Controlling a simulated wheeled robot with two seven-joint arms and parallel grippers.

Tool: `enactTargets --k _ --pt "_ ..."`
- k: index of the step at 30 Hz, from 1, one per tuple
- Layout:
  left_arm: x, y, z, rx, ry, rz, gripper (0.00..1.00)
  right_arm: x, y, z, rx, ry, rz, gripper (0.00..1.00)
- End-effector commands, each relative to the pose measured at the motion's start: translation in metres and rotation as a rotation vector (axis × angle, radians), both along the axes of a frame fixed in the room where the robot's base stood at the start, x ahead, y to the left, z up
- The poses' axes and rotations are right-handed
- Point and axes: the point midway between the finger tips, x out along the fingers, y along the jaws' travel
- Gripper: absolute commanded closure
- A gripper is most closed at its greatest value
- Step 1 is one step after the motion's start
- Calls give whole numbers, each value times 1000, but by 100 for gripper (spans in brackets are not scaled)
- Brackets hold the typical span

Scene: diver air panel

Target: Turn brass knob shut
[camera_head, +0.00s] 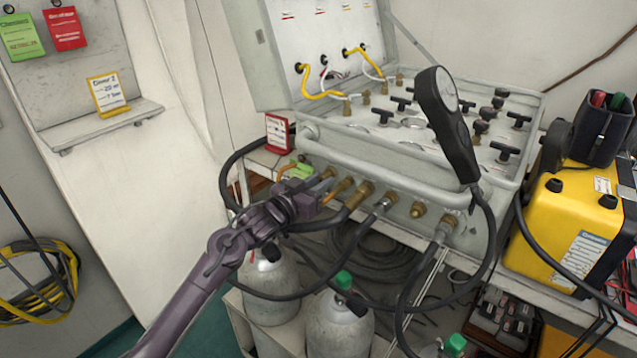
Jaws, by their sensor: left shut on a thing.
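The grey air panel (400,165) stands open on a bench, with a row of brass fittings (362,194) along its front face. My left gripper (322,198) comes in from the lower left and is shut at the left end of this row. It appears to be shut on the brass knob (328,197), which is small here and mostly hidden by the fingers. How far the knob is turned cannot be told. My right gripper is not in view.
Black hoses (388,262) hang from the panel front, close to my left arm. Grey cylinders (338,325) stand below. A black handset (445,125) rises over the panel. A yellow case (565,220) sits at the right. Red and green tags (65,28) hang at the upper left.

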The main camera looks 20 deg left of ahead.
Motion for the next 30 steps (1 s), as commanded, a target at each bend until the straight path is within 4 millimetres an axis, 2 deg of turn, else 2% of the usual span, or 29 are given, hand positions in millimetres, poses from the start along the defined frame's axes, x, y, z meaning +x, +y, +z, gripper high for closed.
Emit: enactTargets --k 17,30 --pt "0 0 0 447 -161 -2 100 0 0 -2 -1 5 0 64" --pt "0 0 -1 827 -301 -2 100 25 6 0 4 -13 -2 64"
